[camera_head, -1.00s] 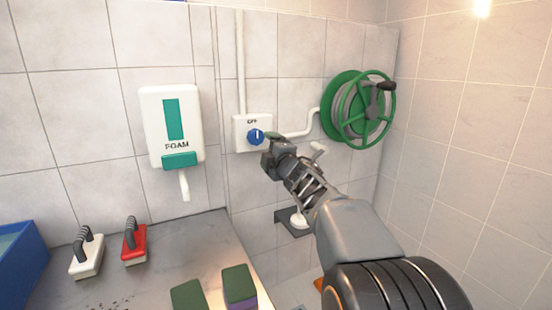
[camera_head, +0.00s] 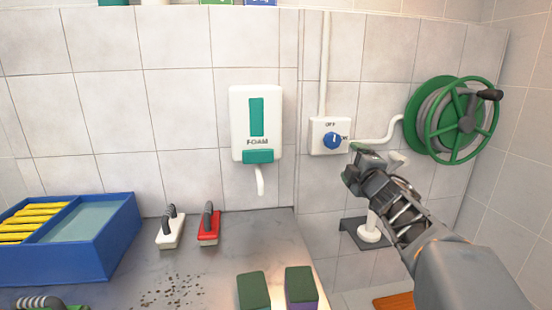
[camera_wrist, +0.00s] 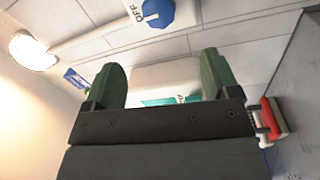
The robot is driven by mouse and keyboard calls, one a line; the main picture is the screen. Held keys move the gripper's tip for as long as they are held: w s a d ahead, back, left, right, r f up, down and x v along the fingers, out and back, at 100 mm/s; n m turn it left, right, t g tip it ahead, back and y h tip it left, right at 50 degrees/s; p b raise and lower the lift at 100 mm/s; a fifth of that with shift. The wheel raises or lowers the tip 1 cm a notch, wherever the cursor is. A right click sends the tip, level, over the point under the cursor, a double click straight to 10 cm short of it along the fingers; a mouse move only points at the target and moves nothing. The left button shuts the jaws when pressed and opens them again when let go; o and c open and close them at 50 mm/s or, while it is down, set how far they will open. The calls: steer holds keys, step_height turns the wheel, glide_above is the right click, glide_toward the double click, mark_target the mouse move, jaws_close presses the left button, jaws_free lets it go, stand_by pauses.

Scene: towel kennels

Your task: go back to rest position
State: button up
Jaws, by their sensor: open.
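My gripper (camera_head: 356,160) is in front of the tiled wall, below and right of the blue knob (camera_head: 333,141) on its white switch box (camera_head: 322,150). The box carries an OFF label, with a second label partly hidden beside the knob. In the wrist view my gripper (camera_wrist: 165,85) has its two green fingers spread with nothing held between them. The knob (camera_wrist: 157,12) shows at the top of the wrist view, apart from the fingers.
A foam dispenser (camera_head: 257,120) and a green hose reel (camera_head: 460,120) hang on the wall. On the counter stand a blue bin (camera_head: 95,245), a white brush (camera_head: 170,232), a red brush (camera_head: 208,230) and two green-topped blocks (camera_head: 300,285). A dark bracket (camera_head: 360,235) holds a white item.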

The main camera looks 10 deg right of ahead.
steer(key=s+d+f+m+g+h, duration=0.2)
steer(key=d+f+m+g+h, duration=0.3)
steer(key=f+m, duration=0.25)
steer(key=s+a+f+m+g+p, duration=0.2)
steer(key=s+f+m+g+p, duration=0.25)
steer(key=s+m, duration=0.2)
steer(key=s+a+m+g+y+p, duration=0.2)
steer(key=s+a+g+y+p, duration=0.3)
steer(key=s+a+p, duration=0.4)
steer(key=s+a+g, duration=0.1)
steer(key=s+a, duration=0.5)
steer(key=a, duration=0.1)
steer(key=shift+a, duration=0.25)
